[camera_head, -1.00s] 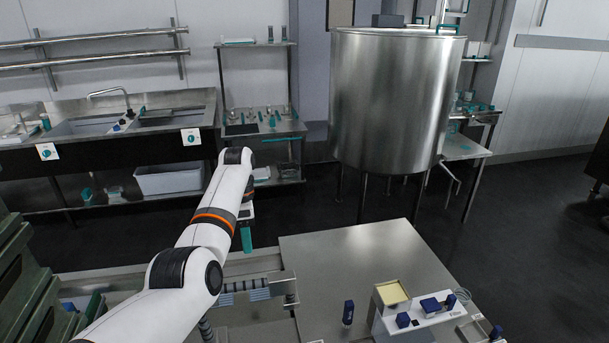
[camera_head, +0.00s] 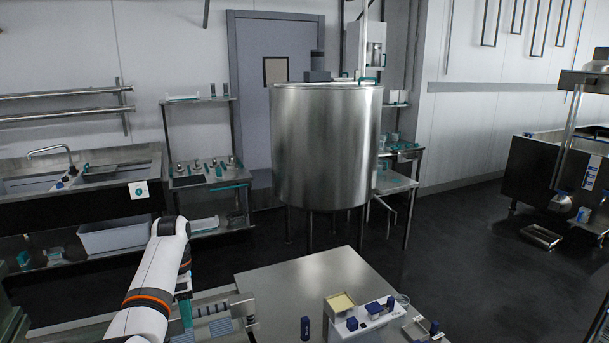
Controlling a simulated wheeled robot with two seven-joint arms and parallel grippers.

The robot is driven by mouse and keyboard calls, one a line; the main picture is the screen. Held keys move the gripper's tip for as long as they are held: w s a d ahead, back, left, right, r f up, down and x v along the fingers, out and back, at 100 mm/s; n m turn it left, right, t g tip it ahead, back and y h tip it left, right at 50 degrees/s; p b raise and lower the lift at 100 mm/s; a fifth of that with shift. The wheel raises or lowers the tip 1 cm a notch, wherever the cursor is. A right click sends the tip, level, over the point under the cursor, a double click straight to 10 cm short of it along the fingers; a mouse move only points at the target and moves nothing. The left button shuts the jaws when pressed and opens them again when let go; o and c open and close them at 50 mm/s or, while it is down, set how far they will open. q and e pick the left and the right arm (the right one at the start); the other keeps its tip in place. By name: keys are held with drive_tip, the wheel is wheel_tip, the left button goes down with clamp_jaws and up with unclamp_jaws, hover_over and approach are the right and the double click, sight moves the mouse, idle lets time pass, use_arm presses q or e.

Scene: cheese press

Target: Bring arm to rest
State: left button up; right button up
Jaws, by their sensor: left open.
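My left arm (camera_head: 150,293) comes in from the lower left, white with an orange ring. Its wrist bends down, and my left gripper (camera_head: 187,314) hangs below it with teal finger parts, left of the metal table (camera_head: 285,280). The gripper is open, small in the picture, and I see nothing held in it. It hangs over or in front of a rack with blue-grey slats (camera_head: 215,327); I cannot tell whether they touch. My right gripper is not in view.
On the table stand a dark blue upright object (camera_head: 305,328) and a white device (camera_head: 352,322) with a yellow block (camera_head: 341,303). A large steel vat (camera_head: 325,145) stands behind. A sink counter (camera_head: 80,190) is at left. The dark floor (camera_head: 450,250) at right is mostly open.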

use_arm(q)
drive_tip(key=s+a+f+m+t+y, duration=0.2)
drive_tip(key=s+a+f+m+t, duration=0.1)
drive_tip(key=s+f+m, duration=1.25)
drive_tip(key=s+d+r+m+t, duration=0.1)
drive_tip(key=s+d+m, duration=0.2)
drive_tip(key=s, duration=0.5)
drive_tip(key=s+d+r+m+t+h, duration=0.1)
drive_tip(key=s+d+m, duration=0.25)
drive_tip(key=s, duration=0.45)
drive_tip(key=s+d+r+m, duration=0.1)
drive_tip(key=s+d+m, duration=0.2)
drive_tip(key=s, duration=0.4)
wheel_tip(320, 180, down, 27)
drive_tip(key=s+g, duration=0.1)
drive_tip(key=s+a+f+g+b, duration=0.1)
drive_tip(key=s+a+f, duration=0.1)
drive_tip(key=s+f, duration=1.4)
drive_tip(key=shift+s+a+f, duration=0.25)
drive_tip(key=shift+s+a, duration=0.1)
drive_tip(key=shift+s, duration=0.05)
